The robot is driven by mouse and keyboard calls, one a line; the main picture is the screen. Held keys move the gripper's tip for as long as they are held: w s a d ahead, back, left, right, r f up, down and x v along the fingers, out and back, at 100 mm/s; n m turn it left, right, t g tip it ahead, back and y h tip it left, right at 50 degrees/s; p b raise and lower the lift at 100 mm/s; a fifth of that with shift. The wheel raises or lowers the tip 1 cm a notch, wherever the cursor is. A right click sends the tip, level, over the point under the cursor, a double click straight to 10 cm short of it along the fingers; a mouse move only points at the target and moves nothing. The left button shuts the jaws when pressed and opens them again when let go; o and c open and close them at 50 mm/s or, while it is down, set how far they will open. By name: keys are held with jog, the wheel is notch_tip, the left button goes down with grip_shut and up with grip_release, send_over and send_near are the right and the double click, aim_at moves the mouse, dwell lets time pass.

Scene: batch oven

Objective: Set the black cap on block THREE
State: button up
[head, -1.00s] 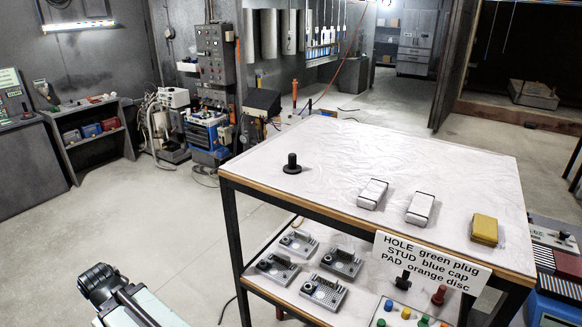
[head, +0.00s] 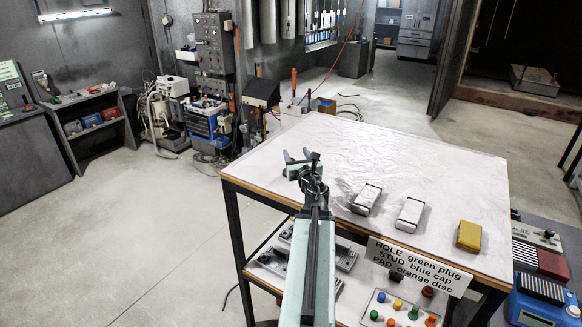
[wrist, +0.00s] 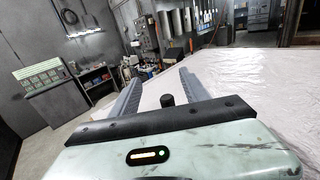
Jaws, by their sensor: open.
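A black knob-shaped piece (wrist: 167,101), which looks like the black cap, shows in the wrist view between the fingers of my gripper (wrist: 160,72), close to the dark palm edge. In the head view my gripper (head: 300,158) is open over the left part of the tabletop and hides that piece. I cannot tell whether the fingers touch it. Grey blocks (head: 343,256) lie on the lower shelf, partly hidden by my arm. No number is readable, so I cannot tell which is THREE.
Two white blocks (head: 366,199) (head: 410,214) and a yellow block (head: 469,236) lie on the white-covered table (head: 420,160). A sign (head: 418,266) hangs at its front edge. A shelf tray (head: 362,309) holds several coloured pieces. The back of the tabletop is clear.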

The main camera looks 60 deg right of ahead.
aim_at(296, 185)
notch_tip(296, 185, down, 9)
jog(key=b, duration=0.9)
jog(key=shift+w+d+r+p, duration=0.3)
jog(key=shift+w+r+p, duration=0.15)
jog(key=shift+r, duration=0.1)
jog(key=shift+w+d+f, duration=0.15)
jog(key=shift+w+d, duration=0.1)
jog(key=shift+d, duration=0.05)
jog(key=x, duration=0.6)
jog(key=shift+s+a, duration=0.1)
grip_shut()
